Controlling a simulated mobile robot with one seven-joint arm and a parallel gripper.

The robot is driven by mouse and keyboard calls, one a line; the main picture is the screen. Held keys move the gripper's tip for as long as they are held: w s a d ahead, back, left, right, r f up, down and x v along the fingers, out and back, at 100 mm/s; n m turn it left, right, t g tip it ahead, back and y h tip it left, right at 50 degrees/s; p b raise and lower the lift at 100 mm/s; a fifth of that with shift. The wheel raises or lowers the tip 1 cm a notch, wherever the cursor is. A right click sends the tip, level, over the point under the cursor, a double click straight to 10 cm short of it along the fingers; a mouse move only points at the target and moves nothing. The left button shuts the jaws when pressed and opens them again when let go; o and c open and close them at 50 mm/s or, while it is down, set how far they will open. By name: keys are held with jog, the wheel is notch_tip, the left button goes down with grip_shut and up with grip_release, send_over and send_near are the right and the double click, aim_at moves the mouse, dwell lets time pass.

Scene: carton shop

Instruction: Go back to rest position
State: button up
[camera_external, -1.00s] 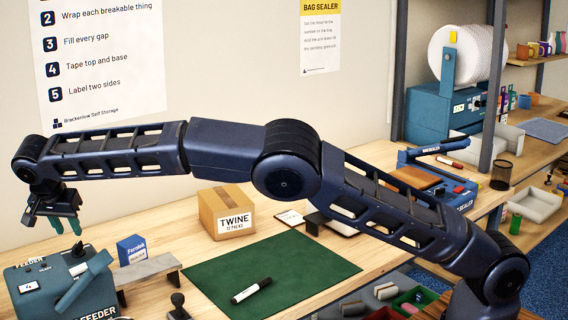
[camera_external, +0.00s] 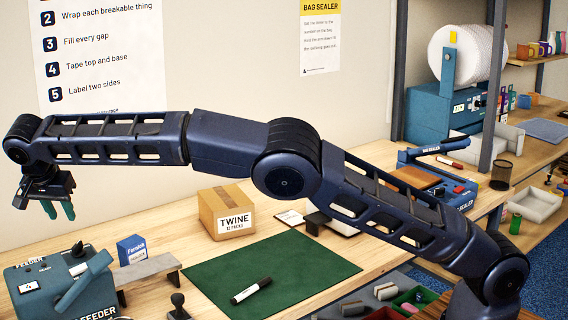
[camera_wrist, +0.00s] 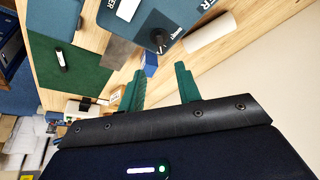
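My gripper (camera_external: 58,210) is at the far left in the external view, raised above the bench behind the blue feeder machine (camera_external: 62,285). Its two green fingers point down. In the wrist view the fingers (camera_wrist: 158,88) stand apart with nothing between them, so it is open and empty. My arm stretches across the picture, high over the bench.
The blue bag sealer (camera_external: 440,180) is at the right. The wall is behind.

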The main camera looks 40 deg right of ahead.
jog(key=w+d+r, duration=0.2)
jog(key=d+r, duration=0.2)
jog(key=d, duration=0.5)
jog(key=w+d+r+n+g+y, duration=0.1)
jog(key=w+d+r, duration=0.25)
jog(key=d, duration=0.45)
jog(key=w+d+r, duration=0.1)
jog(key=d+r, duration=0.4)
jog(key=d, duration=0.4)
jog(key=s+d+r+n+y, duration=0.1)
jog(key=s+d+r, duration=0.2)
jog(key=d, duration=0.8)
jog(key=s+d+r+n+y, duration=0.1)
jog(key=s+d+r, duration=0.2)
jog(key=d, duration=0.8)
jog(key=s+d+f+n, duration=0.1)
jog(key=s+d+n, duration=0.1)
jog(key=s+d, duration=1.5)
jog(key=s+d+f+n, duration=0.1)
jog(key=s+d+f, duration=0.1)
jog(key=s+f, duration=0.2)
jog(key=s+d+f+n+t, duration=0.1)
jog(key=s+d+f, duration=0.2)
jog(key=s, duration=0.7)
jog(key=s+d+f+n+t, duration=0.1)
jog(key=s+d+f, duration=0.1)
jog(key=s+f, duration=0.3)
jog(key=shift+s+d+f, duration=0.15)
jog(key=shift+s+d, duration=0.2)
jog(key=shift+s, duration=0.9)
